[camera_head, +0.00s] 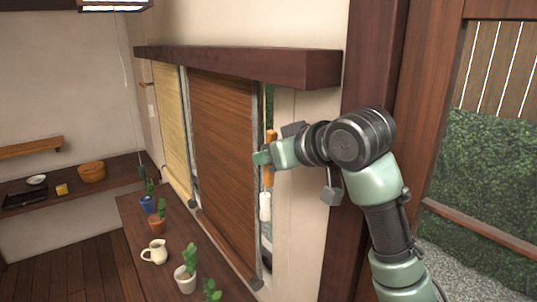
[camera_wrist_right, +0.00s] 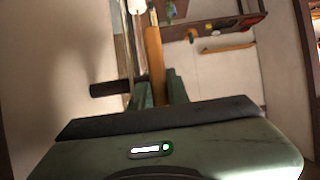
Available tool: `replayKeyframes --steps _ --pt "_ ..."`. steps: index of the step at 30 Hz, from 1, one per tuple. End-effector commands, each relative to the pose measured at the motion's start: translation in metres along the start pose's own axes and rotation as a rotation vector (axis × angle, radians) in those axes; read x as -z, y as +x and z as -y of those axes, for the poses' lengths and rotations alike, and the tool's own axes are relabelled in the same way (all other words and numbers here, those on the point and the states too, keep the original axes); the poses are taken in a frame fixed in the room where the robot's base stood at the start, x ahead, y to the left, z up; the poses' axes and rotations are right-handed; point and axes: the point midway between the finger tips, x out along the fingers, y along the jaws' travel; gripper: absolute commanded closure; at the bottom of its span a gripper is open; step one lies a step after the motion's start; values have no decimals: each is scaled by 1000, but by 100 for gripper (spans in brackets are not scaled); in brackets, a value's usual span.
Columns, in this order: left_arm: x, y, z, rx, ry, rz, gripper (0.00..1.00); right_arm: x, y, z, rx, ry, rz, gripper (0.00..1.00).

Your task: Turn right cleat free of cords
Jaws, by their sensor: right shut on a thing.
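The right cleat, an orange-brown wooden bar (camera_head: 269,178), stands upright on the wall strip just right of the brown blind. My right gripper (camera_head: 262,158) is at its middle, with the bar showing above and below the fingers. In the right wrist view the bar (camera_wrist_right: 154,55) runs down between the green fingers (camera_wrist_right: 160,92), which are shut on it. A white cord pull (camera_head: 265,206) hangs just below the bar; it also shows in the right wrist view (camera_wrist_right: 137,5). I cannot make out any cord wound on the cleat. My left gripper is not in view.
The brown slatted blind (camera_head: 223,150) and a paler blind (camera_head: 172,125) hang under a dark wooden valance (camera_head: 240,66). A counter (camera_head: 140,225) below holds potted cacti and a white jug (camera_head: 154,252). A dark cylinder (camera_wrist_right: 110,88) sits beside my fingers in the wrist view.

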Motion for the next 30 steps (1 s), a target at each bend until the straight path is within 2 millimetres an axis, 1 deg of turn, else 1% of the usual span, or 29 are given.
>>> replayKeyframes --steps 3,9,23,24,26,27,30 --pt "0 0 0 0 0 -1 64 0 1 0 -1 -1 53 100" --pt "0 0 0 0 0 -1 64 -1 1 0 0 -1 103 100" --pt "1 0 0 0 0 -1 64 -2 2 0 1 0 117 100" --pt "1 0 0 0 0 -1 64 -2 2 0 1 0 117 81" --pt "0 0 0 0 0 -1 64 -2 2 0 1 0 117 64" --pt "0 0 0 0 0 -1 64 -2 2 0 1 0 117 62" --pt "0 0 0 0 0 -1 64 -1 2 0 1 0 115 62"
